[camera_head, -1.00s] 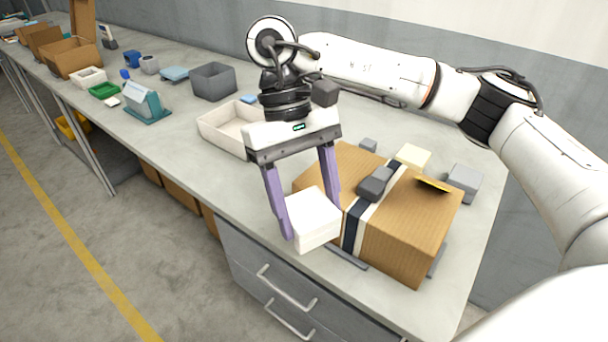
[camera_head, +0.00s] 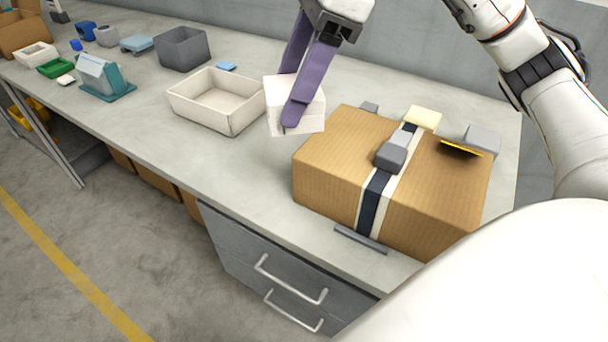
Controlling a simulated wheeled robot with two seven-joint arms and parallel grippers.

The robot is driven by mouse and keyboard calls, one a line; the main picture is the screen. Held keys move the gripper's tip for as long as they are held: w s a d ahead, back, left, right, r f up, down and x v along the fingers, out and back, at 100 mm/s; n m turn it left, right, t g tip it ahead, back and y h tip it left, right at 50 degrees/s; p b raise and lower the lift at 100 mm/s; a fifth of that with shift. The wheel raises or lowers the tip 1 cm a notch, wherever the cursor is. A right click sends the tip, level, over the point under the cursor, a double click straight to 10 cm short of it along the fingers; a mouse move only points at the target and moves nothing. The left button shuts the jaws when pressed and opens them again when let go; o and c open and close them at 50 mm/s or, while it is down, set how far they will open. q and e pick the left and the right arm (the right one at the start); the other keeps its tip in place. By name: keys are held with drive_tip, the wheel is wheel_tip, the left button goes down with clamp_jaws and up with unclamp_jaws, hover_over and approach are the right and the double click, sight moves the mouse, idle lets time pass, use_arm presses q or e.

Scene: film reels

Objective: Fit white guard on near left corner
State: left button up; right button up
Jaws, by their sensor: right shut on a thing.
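The white guard (camera_head: 280,122) is a blocky white piece held in my right gripper (camera_head: 298,104). The purple fingers are shut on it, one finger crossing its front. It is just left of the cardboard box (camera_head: 330,165), apart from the box's near left corner as far as I can tell. That corner is bare. A dark strap with white edges runs over the box, with a dark grey buckle (camera_head: 391,157) on top. A cream guard (camera_head: 423,117) and a grey one (camera_head: 483,138) show at the box's far side. My left gripper is not in view.
An open cream tray (camera_head: 181,101) stands left of the held guard. A grey bin (camera_head: 182,47), a teal stand (camera_head: 117,91) and other small items are further left. A grey bar (camera_head: 360,240) lies at the box's front. The bench front is clear left of the box.

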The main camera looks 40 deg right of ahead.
drive_tip(key=m, duration=0.1)
drive_tip(key=m+t, duration=0.1)
drive_tip(key=m, duration=0.1)
drive_tip(key=d+r+m+h+b, duration=0.1)
drive_tip(key=shift+w, duration=0.1)
drive_tip(key=m, duration=0.2)
drive_tip(key=r+m+t+h+b, duration=0.1)
drive_tip(key=shift+d+m, duration=0.4)
drive_tip(key=shift+d+f, duration=0.1)
drive_tip(key=shift+f, duration=0.25)
drive_tip(key=shift+m, duration=0.3)
wheel_tip(320, 180, down, 4)
drive_tip(key=shift+f+b, duration=0.2)
drive_tip(key=shift+b, duration=0.3)
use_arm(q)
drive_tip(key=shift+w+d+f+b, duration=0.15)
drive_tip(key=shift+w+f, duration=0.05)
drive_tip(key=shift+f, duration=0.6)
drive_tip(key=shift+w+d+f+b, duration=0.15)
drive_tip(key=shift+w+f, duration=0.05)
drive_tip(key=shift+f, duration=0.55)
use_arm(e)
drive_tip(key=shift+f, duration=2.3)
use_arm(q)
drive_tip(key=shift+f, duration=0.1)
use_arm(e)
drive_tip(key=shift+f, duration=0.1)
drive_tip(key=o, duration=1.1)
drive_tip(key=shift+c, duration=0.2)
